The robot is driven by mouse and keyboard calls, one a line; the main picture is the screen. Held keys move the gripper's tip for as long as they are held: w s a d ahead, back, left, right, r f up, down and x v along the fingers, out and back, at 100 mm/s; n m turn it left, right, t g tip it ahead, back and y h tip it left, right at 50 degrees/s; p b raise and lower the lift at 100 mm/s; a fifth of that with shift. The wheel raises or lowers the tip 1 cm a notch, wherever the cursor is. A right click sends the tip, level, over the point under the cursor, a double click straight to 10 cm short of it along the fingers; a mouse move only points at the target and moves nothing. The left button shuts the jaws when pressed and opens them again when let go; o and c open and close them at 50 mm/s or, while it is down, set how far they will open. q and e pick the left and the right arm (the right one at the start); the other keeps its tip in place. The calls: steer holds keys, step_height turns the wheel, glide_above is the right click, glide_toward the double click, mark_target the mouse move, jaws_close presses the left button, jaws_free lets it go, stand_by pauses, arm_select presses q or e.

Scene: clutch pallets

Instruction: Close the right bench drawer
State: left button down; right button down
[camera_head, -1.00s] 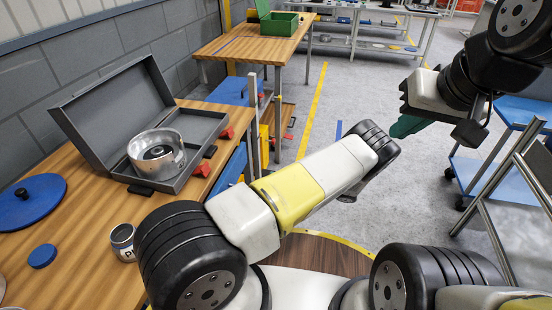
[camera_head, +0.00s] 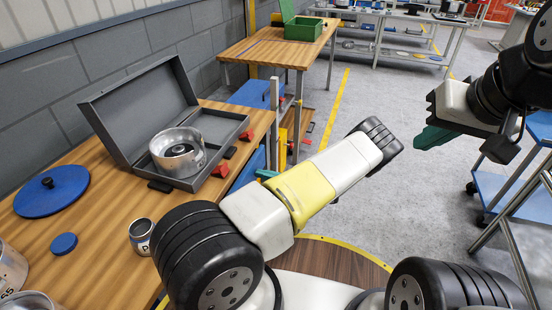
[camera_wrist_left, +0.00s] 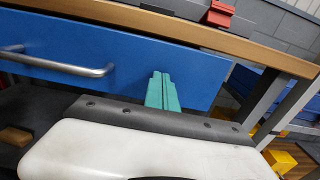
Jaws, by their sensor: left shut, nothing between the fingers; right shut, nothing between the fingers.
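The blue bench drawer (camera_head: 247,168) shows under the right edge of the wooden bench, mostly hidden behind my left arm. In the left wrist view, its blue front (camera_wrist_left: 120,58) with a metal bar handle (camera_wrist_left: 65,66) spans the picture below the bench top. How far it stands out is hard to tell. My left gripper (camera_head: 266,174) has its green fingertips beside the drawer. In the left wrist view, the shut fingers (camera_wrist_left: 162,90) overlap the front's right part, right of the handle; contact is unclear. My right gripper (camera_head: 432,137) is shut and empty over the floor at right.
The wooden bench (camera_head: 110,205) bears an open grey case (camera_head: 187,180) with a metal housing (camera_head: 177,153), a blue lid (camera_head: 52,191) and cans. A blue cart (camera_head: 490,190) stands at right. A second bench (camera_head: 265,50) is behind. Grey floor between is clear.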

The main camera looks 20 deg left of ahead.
arm_select(q)
steer(key=shift+w+a, duration=0.2)
steer(key=shift+a, duration=2.15)
